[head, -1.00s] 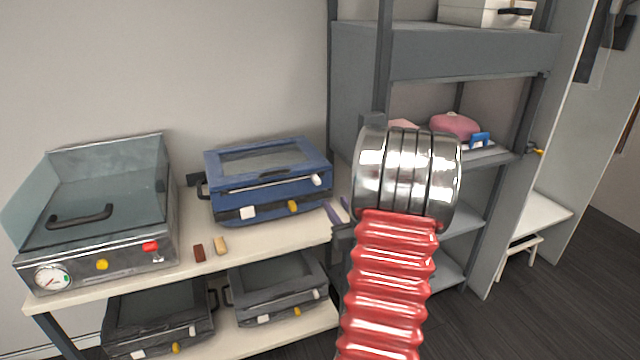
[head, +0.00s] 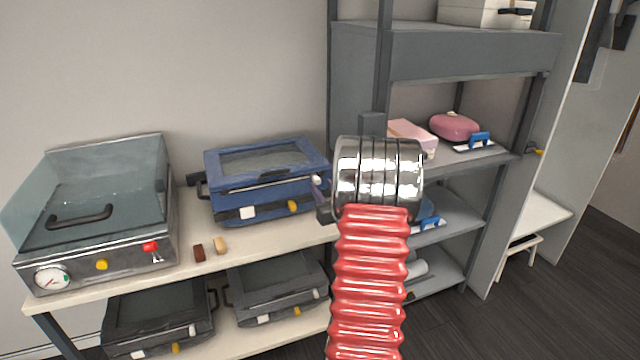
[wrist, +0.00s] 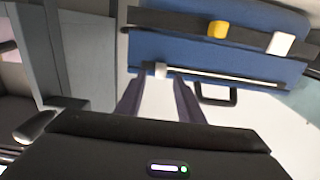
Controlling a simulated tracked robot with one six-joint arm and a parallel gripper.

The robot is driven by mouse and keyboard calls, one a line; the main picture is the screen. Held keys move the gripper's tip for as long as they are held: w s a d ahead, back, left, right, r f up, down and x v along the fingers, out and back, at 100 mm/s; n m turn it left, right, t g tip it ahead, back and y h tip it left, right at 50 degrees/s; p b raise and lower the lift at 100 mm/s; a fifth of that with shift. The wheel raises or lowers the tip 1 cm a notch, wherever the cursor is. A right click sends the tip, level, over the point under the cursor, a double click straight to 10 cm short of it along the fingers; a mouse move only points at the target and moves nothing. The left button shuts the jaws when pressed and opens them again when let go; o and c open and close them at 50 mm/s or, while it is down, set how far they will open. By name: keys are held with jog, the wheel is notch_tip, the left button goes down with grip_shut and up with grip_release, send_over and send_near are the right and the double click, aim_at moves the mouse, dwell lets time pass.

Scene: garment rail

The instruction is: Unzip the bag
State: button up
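The blue bag (head: 262,190) lies on the table top, with a pale zip line along its front upper edge. A small white zip pull (head: 316,179) sits at the right end of that line. In the wrist view the bag (wrist: 190,55) appears turned over, with the zip line running right from the white pull (wrist: 160,70). My gripper (wrist: 157,80) is open, one dark purple finger on each side of the pull. Whether either finger touches it I cannot tell. In the head view my gripper (head: 320,190) is at the bag's right end, partly hidden by my wrist.
A grey machine with a clear lid (head: 95,215) stands left of the bag. Small brown and tan blocks (head: 209,248) lie in front of it. Two dark cases (head: 275,290) rest on the shelf below. A grey shelving unit (head: 470,55) stands close on the right, with a pink item (head: 454,126).

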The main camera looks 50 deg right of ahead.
aim_at(319, 182)
jog(key=shift+x, duration=1.7)
jog(key=shift+c, duration=0.4)
grip_shut()
jog(key=shift+s+d, duration=0.1)
jog(key=shift+d, duration=0.15)
jog(key=shift+a, duration=0.15)
